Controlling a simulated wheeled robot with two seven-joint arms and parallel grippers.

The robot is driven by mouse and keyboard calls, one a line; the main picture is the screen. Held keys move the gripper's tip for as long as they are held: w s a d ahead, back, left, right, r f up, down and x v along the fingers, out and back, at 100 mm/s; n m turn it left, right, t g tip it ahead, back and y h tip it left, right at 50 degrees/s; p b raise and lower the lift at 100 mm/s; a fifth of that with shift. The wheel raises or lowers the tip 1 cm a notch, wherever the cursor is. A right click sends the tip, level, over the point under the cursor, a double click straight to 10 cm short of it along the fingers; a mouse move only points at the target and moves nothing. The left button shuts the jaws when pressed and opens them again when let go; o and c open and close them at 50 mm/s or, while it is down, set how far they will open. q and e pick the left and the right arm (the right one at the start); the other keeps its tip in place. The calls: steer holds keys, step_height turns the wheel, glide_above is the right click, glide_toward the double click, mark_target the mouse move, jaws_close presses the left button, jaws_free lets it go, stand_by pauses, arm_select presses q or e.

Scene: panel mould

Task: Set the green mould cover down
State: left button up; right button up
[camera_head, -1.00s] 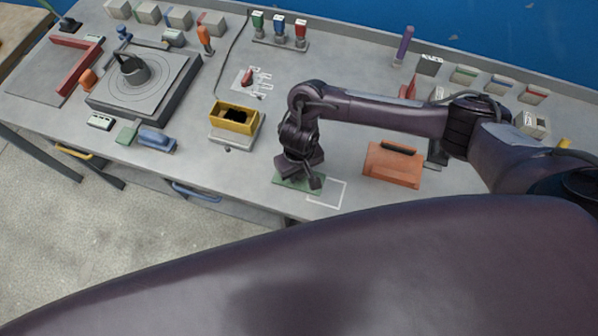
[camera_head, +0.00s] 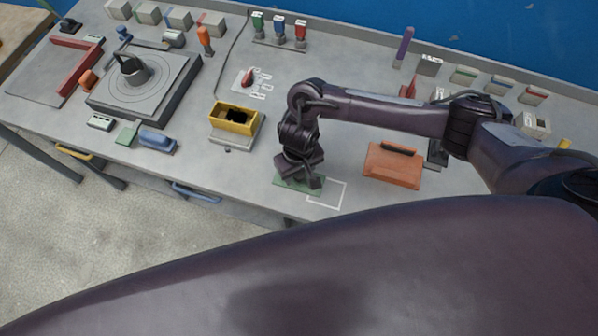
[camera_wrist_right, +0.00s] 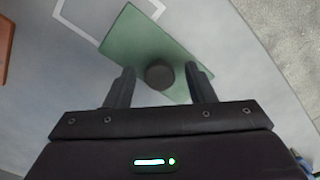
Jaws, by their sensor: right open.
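The green mould cover (camera_head: 288,182) is a flat green plate on the bench top near its front edge. It partly overlaps the white outlined rectangle (camera_head: 343,196), lying mostly to its left. In the right wrist view the cover (camera_wrist_right: 135,42) has a dark round knob (camera_wrist_right: 160,75). My right gripper (camera_head: 312,184) is just over the cover. In the right wrist view the right gripper (camera_wrist_right: 160,84) is open, with one finger on each side of the knob and visible gaps. My left gripper is not in view.
An orange block with a dark handle (camera_head: 392,168) stands to the right. A yellow open box (camera_head: 233,120) on a grey base is to the left. A grey turntable unit (camera_head: 145,85) lies farther left. The bench's front edge is close to the cover.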

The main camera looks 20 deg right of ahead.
step_height(320, 180, up, 11)
steer(key=p, duration=0.3)
stand_by(0.6)
